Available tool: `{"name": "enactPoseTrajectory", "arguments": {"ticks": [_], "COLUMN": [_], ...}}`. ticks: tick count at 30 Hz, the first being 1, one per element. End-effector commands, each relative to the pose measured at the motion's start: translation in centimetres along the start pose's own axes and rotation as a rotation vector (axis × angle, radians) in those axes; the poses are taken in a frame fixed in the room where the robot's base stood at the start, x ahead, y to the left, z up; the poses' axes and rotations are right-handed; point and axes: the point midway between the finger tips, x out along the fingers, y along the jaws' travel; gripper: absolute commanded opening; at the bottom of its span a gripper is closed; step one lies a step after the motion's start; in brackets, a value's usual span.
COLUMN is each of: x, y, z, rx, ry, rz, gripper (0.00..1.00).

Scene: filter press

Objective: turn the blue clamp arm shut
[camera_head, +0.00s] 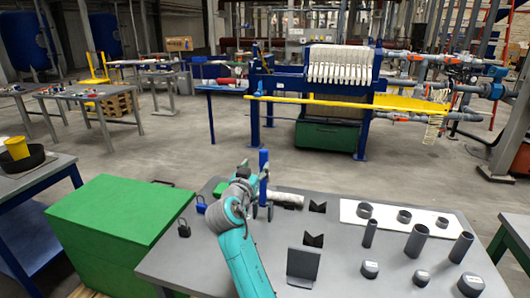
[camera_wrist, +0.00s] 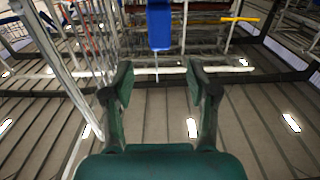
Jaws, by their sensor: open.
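The blue clamp arm (camera_head: 264,162) stands upright near the left part of the grey worktable (camera_head: 348,236), just beyond my arm in the head view. In the wrist view a blue upright bar (camera_wrist: 159,25), which looks like the same clamp arm, is ahead of my fingers, at top centre. My gripper (camera_wrist: 158,75) is open, with its two dark green fingers apart and nothing between them. The blue bar appears beyond the fingertips, between their lines, and apart from them. In the head view my wrist partly hides the gripper and the clamp's lower part.
A black padlock (camera_head: 183,229) and a blue padlock (camera_head: 201,204) sit left of my arm. A white cylinder (camera_head: 288,200), black V-blocks (camera_head: 317,207) and a dark angle plate (camera_head: 303,264) stand to the right. A green box (camera_head: 118,225) adjoins the table's left. The filter press (camera_head: 340,68) is far behind.

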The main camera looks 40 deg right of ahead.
Motion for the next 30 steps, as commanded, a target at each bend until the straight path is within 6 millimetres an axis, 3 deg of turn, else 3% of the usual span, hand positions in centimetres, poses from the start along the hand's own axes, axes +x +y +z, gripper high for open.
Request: {"name": "enactPoseTrajectory", "arguments": {"ticks": [9, 15, 21, 30], "x": [5.6, 8.3, 9.5, 9.6], "y": [0.1, 0.1, 0.0, 0.0], "z": [-0.1, 0.0, 0.0, 0.0], "rx": [0.0, -0.001, 0.0, 0.0], "ry": [0.0, 0.0, 0.0, 0.0], "rz": [0.002, 0.001, -0.001, -0.001], "gripper": [0.58, 0.58, 0.58, 0.56]}}
